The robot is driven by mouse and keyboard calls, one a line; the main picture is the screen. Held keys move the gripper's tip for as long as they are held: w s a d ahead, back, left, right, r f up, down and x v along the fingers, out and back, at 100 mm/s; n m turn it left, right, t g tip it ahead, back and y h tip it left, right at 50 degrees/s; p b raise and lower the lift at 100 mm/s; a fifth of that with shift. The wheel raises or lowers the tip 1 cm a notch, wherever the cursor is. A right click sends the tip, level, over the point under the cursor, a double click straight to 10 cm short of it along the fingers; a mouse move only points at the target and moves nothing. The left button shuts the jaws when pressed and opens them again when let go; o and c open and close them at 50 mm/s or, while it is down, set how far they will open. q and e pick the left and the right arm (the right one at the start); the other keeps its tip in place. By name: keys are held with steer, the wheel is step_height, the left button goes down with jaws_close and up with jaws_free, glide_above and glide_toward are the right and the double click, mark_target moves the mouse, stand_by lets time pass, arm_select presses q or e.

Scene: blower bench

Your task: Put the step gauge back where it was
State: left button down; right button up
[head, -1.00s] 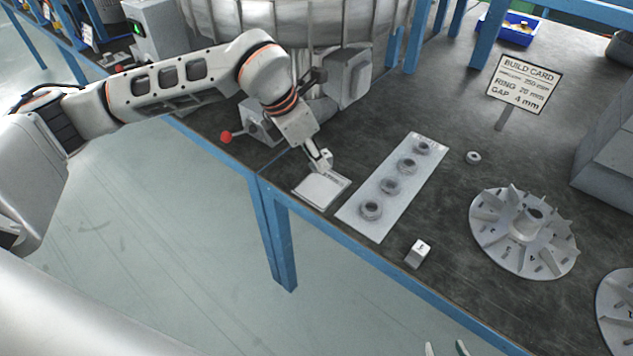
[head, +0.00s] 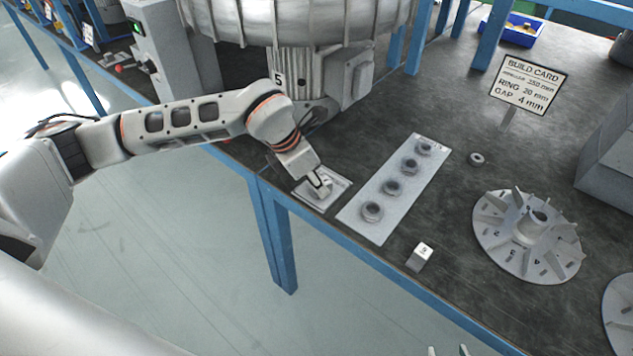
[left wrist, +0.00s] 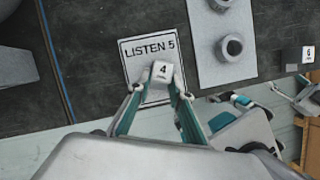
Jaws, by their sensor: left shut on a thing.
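The step gauge, a small white block marked 4 (left wrist: 162,71), is between the fingertips of my left gripper (head: 321,183). It also shows in the head view (head: 325,181), partly hidden by the fingers. My left gripper is shut on it, over the white pad marked LISTEN 5 (left wrist: 150,49), which also shows in the head view (head: 309,194). I cannot tell whether the block touches the pad. A similar block marked 6 (left wrist: 308,54) stands near the bench's front edge, also in the head view (head: 419,257). My right gripper (head: 448,351) is open and empty at the bottom edge.
A light plate (head: 374,232) with several rings lies right of the pad. A loose ring (head: 476,159), a bladed wheel (head: 527,238) and a build card (head: 527,84) are further right. A large blower housing (head: 300,22) rises behind my left arm. Dark bench surface is clear between them.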

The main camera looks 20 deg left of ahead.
arm_select(q)
steer(key=shift+f, duration=0.15)
steer(key=c, duration=1.8)
jaws_free()
arm_select(e)
steer(key=shift+s+f, duration=0.1)
steer(key=shift+f, duration=0.1)
arm_select(q)
steer(key=p+v, duration=0.1)
steer(key=v, duration=1.1)
arm_select(e)
steer(key=shift+s+a+r, duration=0.2)
steer(key=shift+s+r, duration=0.05)
steer(key=shift+r, duration=0.25)
arm_select(q)
steer(key=shift+p, duration=0.3)
